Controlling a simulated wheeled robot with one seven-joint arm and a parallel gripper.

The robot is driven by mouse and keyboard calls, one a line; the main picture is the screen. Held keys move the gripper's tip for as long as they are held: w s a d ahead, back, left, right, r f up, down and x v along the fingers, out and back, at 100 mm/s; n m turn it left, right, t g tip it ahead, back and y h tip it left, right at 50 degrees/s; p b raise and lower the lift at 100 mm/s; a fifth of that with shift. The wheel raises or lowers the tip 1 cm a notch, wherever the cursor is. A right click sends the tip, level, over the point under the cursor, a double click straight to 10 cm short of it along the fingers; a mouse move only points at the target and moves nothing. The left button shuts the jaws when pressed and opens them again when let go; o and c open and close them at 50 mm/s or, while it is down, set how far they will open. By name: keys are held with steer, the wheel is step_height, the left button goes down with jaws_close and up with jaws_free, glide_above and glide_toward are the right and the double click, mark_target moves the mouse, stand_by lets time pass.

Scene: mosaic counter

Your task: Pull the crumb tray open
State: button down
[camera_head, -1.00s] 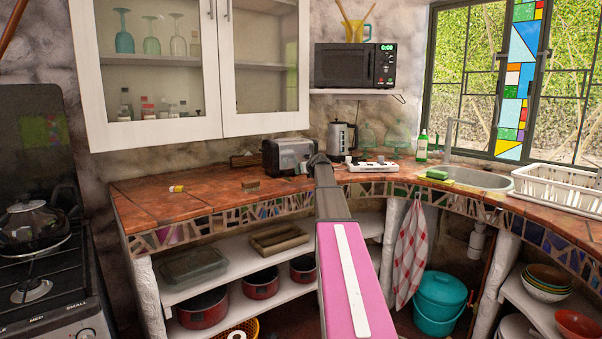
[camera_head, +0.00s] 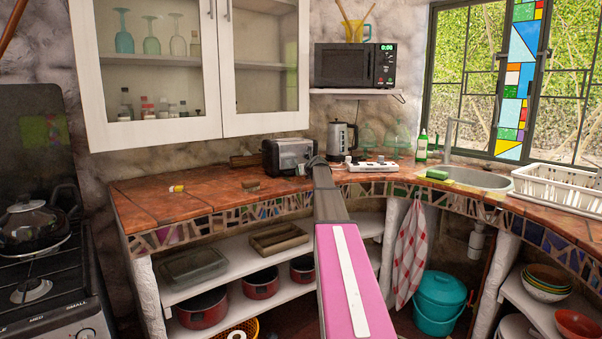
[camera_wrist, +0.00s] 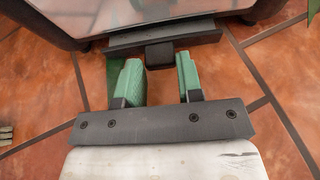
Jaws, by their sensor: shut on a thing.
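The toaster (camera_head: 290,155) stands on the tiled counter, silver and dark; in the wrist view its lower edge shows at the top. The crumb tray (camera_wrist: 125,44) is a dark plate low on the toaster, with a small black block-shaped pull (camera_wrist: 160,55) on its front. How far out the tray stands cannot be told there.
A white power strip (camera_head: 372,167) and a kettle (camera_head: 341,139) are right of the toaster. The counter (camera_head: 215,190) in front of the toaster is mostly clear.

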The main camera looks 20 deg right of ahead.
steer(key=s+d, duration=0.1)
steer(key=s, duration=1)
steer(key=shift+s+d, duration=0.3)
steer(key=shift+s, duration=0.1)
steer(key=c, duration=0.8)
jaws_free()
steer(key=shift+o, duration=0.2)
steer(key=v, duration=1)
steer(key=shift+s, duration=0.35)
steer(key=shift+r, duration=0.15)
